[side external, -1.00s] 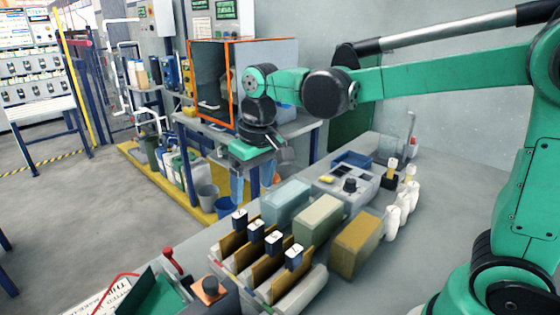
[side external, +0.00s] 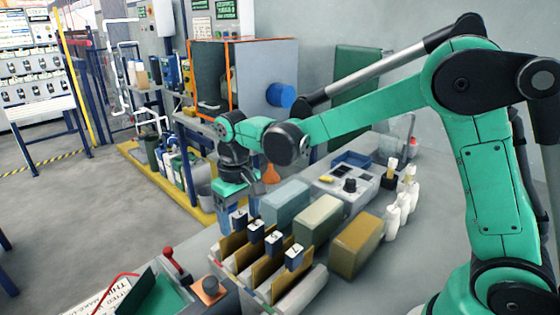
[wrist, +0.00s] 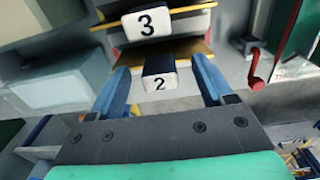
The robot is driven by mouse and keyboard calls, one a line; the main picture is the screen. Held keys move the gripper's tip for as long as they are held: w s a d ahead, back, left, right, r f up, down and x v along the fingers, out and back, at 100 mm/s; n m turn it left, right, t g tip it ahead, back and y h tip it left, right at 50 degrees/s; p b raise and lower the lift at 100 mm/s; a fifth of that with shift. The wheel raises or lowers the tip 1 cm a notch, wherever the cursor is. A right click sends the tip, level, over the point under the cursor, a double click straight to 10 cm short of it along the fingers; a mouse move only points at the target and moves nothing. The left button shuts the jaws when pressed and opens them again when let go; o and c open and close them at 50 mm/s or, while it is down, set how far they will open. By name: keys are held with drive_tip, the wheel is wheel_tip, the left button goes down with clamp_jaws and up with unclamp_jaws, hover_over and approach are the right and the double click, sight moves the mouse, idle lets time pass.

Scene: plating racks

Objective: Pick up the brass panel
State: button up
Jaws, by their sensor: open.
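Several brass-coloured panels (side external: 266,270) stand upright in a row in a rack (side external: 300,291) in the side view, each with a dark clip bearing a white label on top. Which one the task means cannot be told. My gripper (side external: 239,216) is open over the far-left end of the row. In the wrist view its blue fingers (wrist: 160,72) lie on either side of the clip labelled 2 (wrist: 160,83), with nothing visibly held. The clip labelled 3 (wrist: 148,22) is just beyond, above a brass-coloured edge. The fingers hide part of the panel at 2.
Rectangular tanks (side external: 318,221) stand to the right of the rack, with a grey control box (side external: 345,181) and white bottles (side external: 391,222) behind. A red-handled lever (side external: 171,260) and an orange-topped box (side external: 210,289) are at the front left.

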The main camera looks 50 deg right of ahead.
clamp_jaws()
wheel_tip(320, 180, up, 20)
idle(0.8)
idle(0.4)
